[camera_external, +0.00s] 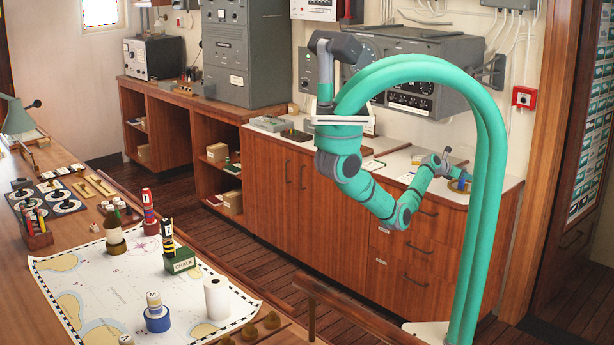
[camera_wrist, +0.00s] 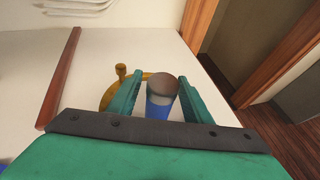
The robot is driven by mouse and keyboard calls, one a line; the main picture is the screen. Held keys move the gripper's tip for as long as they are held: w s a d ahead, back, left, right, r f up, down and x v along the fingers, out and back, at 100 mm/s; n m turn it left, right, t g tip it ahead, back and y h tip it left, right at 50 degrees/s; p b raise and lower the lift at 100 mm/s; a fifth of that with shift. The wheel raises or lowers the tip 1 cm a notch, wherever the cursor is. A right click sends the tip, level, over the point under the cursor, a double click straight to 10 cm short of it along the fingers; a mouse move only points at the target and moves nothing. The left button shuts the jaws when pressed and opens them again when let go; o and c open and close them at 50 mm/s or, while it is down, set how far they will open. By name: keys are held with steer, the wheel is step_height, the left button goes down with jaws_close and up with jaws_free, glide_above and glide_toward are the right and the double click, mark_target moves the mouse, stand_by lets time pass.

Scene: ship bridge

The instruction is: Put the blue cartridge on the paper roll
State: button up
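The blue cartridge (camera_wrist: 158,108), a cylinder with a grey-brown top, stands upright on the white counter between the teal fingers of my gripper (camera_wrist: 161,88) in the wrist view. A narrow gap shows on its left side; contact on the right is hard to tell. My gripper looks open around it. In the external view my gripper (camera_external: 458,176) is low over the right end of the back counter, and the cartridge is small and mostly hidden there. The white paper roll (camera_external: 217,299) stands upright on the chart on the front table, far from my gripper.
A yellow curved object with a knob (camera_wrist: 121,72) lies beside the cartridge. A wooden strip (camera_wrist: 62,75) crosses the counter at left. The chart (camera_external: 115,275) holds a green chalk box (camera_external: 180,262) and a blue-and-white object marked M (camera_external: 157,318). Open floor separates table and counter.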

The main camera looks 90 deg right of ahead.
steer(key=shift+r, duration=0.2)
steer(key=shift+o, duration=0.3)
steer(key=v, duration=1.2)
steer(key=shift+a+f, duration=0.1)
